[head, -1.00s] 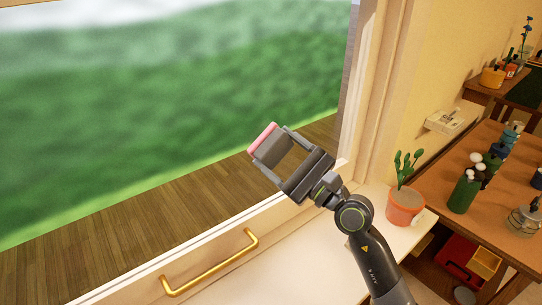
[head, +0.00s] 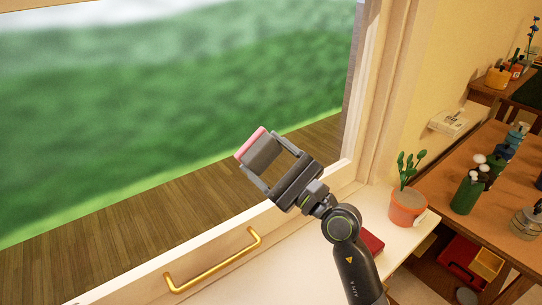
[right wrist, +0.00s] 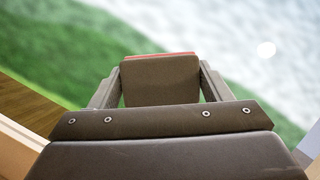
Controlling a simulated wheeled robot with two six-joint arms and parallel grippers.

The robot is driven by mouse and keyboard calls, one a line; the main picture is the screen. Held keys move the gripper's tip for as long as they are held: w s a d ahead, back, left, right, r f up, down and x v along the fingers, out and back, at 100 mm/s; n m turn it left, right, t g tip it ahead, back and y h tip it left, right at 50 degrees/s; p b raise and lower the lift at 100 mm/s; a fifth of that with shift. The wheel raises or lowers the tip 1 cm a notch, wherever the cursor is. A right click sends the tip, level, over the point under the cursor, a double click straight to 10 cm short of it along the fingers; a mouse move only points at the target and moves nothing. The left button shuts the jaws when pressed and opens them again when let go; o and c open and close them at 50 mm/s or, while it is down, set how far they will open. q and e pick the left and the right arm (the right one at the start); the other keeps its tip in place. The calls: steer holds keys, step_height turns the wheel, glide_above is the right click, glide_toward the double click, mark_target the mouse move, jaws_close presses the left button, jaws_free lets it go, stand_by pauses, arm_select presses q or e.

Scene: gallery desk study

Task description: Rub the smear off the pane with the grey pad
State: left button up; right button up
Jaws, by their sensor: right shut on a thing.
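My right gripper (head: 262,160) is shut on the grey pad (head: 263,155), which has a pink layer on its far face. In the right wrist view the pad (right wrist: 160,82) sits between the two fingers, with a thin pink edge at its top. The window pane (head: 150,130) is in front of it, with blurred green and a wooden deck behind. I cannot tell if the pad touches the glass. My left gripper is not in view.
The window frame (head: 372,95) stands right of the pane, with a brass handle (head: 213,262) on its lower rail. On the pale sill are a potted plant (head: 407,205) and a red object (head: 372,242). A wooden desk (head: 450,180) with bottles stands at the right.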

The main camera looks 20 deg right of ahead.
steer(key=shift+s+d+f, duration=0.1)
steer(key=shift+s+d, duration=0.05)
steer(key=shift+s, duration=0.6)
steer(key=shift+s+d+p, duration=0.15)
steer(key=shift+s+d, duration=0.1)
steer(key=shift+s, duration=0.4)
steer(key=shift+s+d+p, duration=0.15)
steer(key=shift+s+d, duration=0.1)
steer(key=shift+s, duration=0.4)
steer(key=shift+s+d+p, duration=0.15)
steer(key=shift+s+d, duration=0.1)
steer(key=shift+s, duration=0.4)
steer(key=shift+s, duration=0.1)
steer(key=s, duration=0.1)
steer(key=s+d, duration=0.1)
steer(key=shift+s, duration=0.3)
